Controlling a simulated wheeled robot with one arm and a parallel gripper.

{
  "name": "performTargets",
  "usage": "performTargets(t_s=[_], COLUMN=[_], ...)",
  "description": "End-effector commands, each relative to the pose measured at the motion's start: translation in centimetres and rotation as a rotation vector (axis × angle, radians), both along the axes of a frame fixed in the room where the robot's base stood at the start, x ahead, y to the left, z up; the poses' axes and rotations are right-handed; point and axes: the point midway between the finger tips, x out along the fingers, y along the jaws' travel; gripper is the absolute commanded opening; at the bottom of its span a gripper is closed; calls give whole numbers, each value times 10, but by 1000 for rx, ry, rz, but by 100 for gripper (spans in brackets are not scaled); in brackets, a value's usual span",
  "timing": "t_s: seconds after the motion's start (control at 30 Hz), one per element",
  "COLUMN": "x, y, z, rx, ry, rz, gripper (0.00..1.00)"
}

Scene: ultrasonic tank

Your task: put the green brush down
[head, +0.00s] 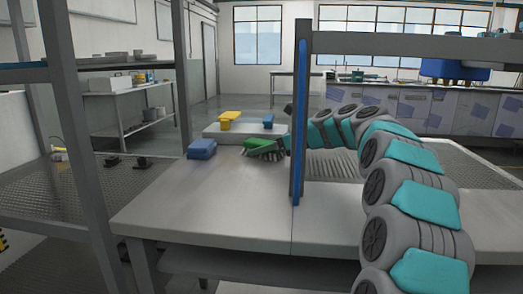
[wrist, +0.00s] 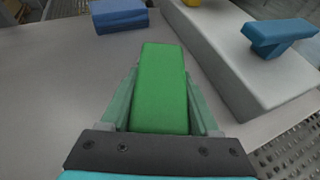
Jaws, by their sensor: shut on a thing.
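The green brush (head: 262,145) is at the end of my arm in the head view, low over the grey table (head: 190,205), with dark bristles under it. In the wrist view the green brush (wrist: 161,85) lies lengthwise between the two fingers of my gripper (wrist: 163,105), which is shut on it. I cannot tell whether the bristles touch the table. In the head view my gripper (head: 284,143) is partly hidden behind the blue-edged post.
A blue block (head: 201,149) lies left of the brush. Behind it, a raised light slab (head: 212,132) carries a yellow piece (head: 229,119) and a blue piece (head: 268,120). An upright post (head: 299,120) stands close right. The table front is clear.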

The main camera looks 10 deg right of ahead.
Motion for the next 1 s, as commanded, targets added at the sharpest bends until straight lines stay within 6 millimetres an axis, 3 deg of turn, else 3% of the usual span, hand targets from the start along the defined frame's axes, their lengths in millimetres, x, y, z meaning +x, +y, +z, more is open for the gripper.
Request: performTargets(t_s=[0.23, 0.27, 0.5, 0.83, 1.0], x=[0, 0, 0, 1, -11], y=[0, 0, 0, -1, -16], z=[0, -1, -1, 0, 11], rx=[1, 1, 1, 0, 2], ry=[0, 0, 0, -1, -3], rz=[0, 0, -1, -2, -5], gripper=[0, 63, 90, 92, 92])
